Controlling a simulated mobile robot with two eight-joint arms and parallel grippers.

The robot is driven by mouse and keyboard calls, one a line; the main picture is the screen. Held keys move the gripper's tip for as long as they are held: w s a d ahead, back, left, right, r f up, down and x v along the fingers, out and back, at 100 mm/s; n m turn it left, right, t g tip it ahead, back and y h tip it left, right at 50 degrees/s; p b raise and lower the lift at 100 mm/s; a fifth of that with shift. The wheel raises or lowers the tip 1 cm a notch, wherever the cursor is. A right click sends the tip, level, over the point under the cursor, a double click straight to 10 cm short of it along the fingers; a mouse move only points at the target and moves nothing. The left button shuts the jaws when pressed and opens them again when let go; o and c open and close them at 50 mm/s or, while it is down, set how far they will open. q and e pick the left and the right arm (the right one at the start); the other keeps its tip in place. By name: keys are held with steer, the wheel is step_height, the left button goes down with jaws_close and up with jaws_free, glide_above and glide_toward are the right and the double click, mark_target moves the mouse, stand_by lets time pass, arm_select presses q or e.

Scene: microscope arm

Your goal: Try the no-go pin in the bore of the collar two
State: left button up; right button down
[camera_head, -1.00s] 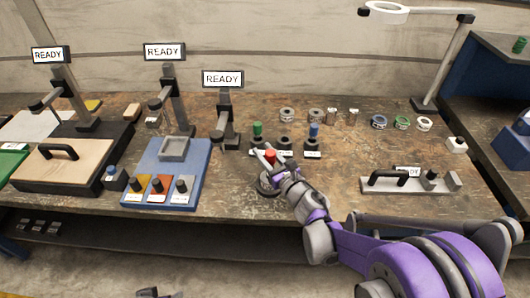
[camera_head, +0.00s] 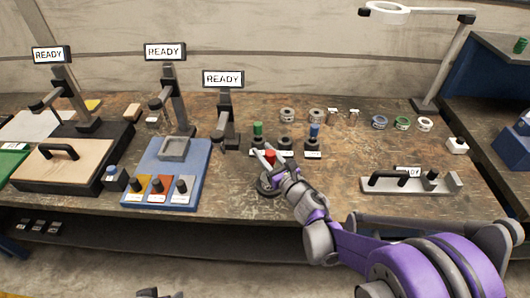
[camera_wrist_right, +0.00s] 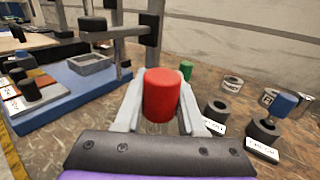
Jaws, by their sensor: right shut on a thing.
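My right gripper (camera_head: 264,154) is shut on a red-topped pin (camera_head: 270,156), in front of the small black stands. In the right wrist view the red cylinder (camera_wrist_right: 162,95) sits upright between the two pale fingers; its lower end is hidden. Two grey ring collars (camera_head: 287,114) (camera_head: 316,115) lie at the back of the bench; one (camera_wrist_right: 232,84) carries a marking too small to read, so I cannot tell which is collar two.
A green pin (camera_head: 257,129) and a blue pin (camera_head: 314,131) stand in black holders; the middle holder (camera_head: 284,143) is empty. A post with a READY display (camera_head: 223,79) stands left of the gripper. Blue, green and white rings (camera_head: 402,122) lie at right.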

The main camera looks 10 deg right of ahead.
steer(key=shift+f+b, duration=0.4)
steer(key=shift+f, duration=0.1)
stand_by(0.5)
steer(key=shift+r, duration=0.25)
stand_by(0.6)
steer(key=shift+r+p, duration=0.25)
steer(key=shift+p, duration=0.15)
steer(key=shift+d, duration=0.1)
stand_by(1.5)
steer(key=shift+f+b, duration=0.5)
steer(key=shift+r, duration=0.1)
stand_by(0.7)
steer(key=shift+r+p, duration=0.4)
